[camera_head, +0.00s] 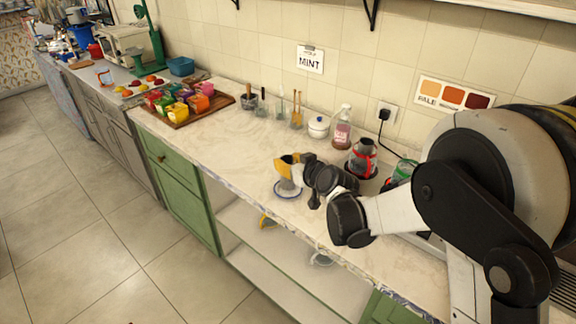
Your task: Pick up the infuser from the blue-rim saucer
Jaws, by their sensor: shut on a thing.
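The blue-rim saucer (279,194) lies on the counter near its front edge, partly covered by my gripper. My gripper (288,176), with yellow parts, points down just above the saucer and is shut on the infuser. The infuser is mostly hidden by the fingers and too small to make out. I cannot tell whether it still touches the saucer.
The marble counter (235,145) is clear left of my gripper. A tray (223,100) of colourful containers stands farther left. A white lidded pot (318,127), a bottle (342,133) and a grey kettle-like vessel (362,158) stand along the wall. Shelves lie below.

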